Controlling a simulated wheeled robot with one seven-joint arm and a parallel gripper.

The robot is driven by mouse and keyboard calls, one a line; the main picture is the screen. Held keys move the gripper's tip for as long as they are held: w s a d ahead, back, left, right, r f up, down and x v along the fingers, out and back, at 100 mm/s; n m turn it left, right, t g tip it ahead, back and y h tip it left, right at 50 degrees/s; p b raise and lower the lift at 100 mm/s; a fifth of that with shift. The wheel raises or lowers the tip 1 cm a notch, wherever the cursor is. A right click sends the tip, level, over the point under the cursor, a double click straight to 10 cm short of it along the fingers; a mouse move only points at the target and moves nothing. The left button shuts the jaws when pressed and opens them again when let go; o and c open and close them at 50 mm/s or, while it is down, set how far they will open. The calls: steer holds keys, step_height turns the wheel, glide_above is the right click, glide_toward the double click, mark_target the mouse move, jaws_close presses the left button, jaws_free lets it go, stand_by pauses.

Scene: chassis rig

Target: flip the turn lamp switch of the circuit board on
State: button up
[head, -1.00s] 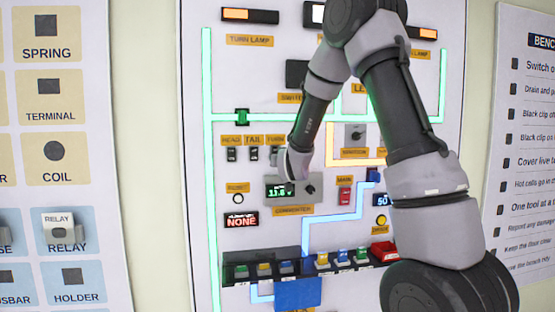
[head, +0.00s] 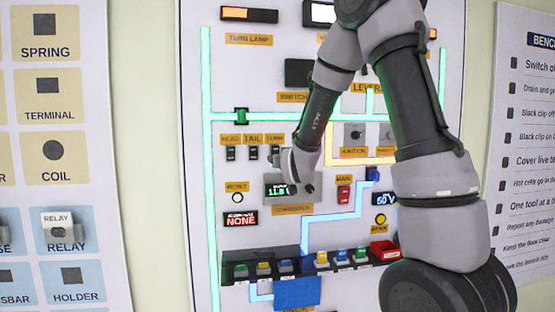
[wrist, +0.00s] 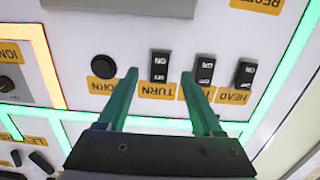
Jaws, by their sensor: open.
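The circuit board (head: 225,285) is an upright white panel. Its turn switch (wrist: 159,67) is a small black rocker above an orange TURN label, which is upside down in the wrist view. The switch also shows in the head view (head: 274,153), close to my gripper. My gripper (wrist: 160,74) is open, with its two green fingers either side of the turn switch in the picture. I cannot tell if they touch the panel or which way the rocker is set. The turn lamp (head: 249,15) at top left shows an orange part.
The tail switch (wrist: 205,70) is close beside one finger, with the head switch (wrist: 247,75) beyond. The round black horn button (wrist: 103,67) is by the other finger. The converter display (head: 281,190) is partly behind my wrist. A main switch (head: 344,194) sits to the right.

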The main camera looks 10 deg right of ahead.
steer(key=s, duration=0.5)
steer(key=shift+s+r, duration=0.15)
steer(key=shift+s, duration=0.05)
steer(key=s+d+r+m+g, duration=0.1)
steer(key=s+d+g, duration=0.1)
steer(key=s, duration=0.7)
steer(key=s+d+r+m+g+y, duration=0.1)
steer(key=s+g, duration=0.3)
steer(key=s, duration=0.6)
steer(key=s+d+r+m+g+y, duration=0.1)
steer(key=s+g, duration=0.3)
steer(key=s, duration=0.6)
steer(key=shift+d+r+m, duration=0.2)
steer(key=shift+d+m, duration=0.4)
steer(key=shift+d, duration=0.3)
